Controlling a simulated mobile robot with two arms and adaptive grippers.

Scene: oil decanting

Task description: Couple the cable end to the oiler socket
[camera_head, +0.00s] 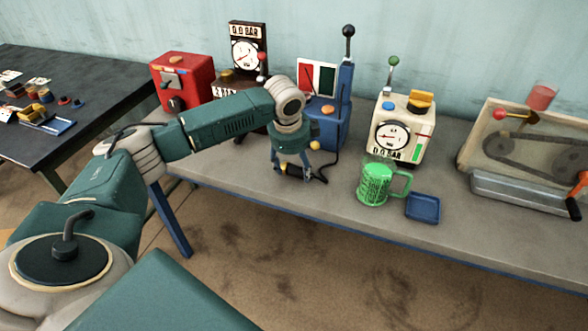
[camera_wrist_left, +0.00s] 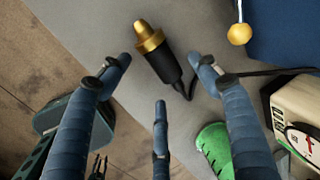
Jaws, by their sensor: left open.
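The cable end is a black plug with a gold tip (camera_wrist_left: 158,55), lying on the grey bench in the left wrist view. Its black cable runs off to the right. In the head view the plug (camera_head: 293,171) shows partly, under my left gripper (camera_head: 298,176). My left gripper is open, its blue fingers spread above and around the plug; I cannot tell if any finger touches it. The blue unit with a tall black-knobbed lever (camera_head: 329,118) stands just behind the gripper. I cannot make out the oiler socket. My right gripper is not seen.
A green mug (camera_head: 374,184) and a blue tray (camera_head: 423,208) stand right of the gripper. Behind them is a cream gauge box (camera_head: 402,130). A red box (camera_head: 182,82) stands back left, a belt machine (camera_head: 525,150) far right. The bench front (camera_head: 330,218) is clear.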

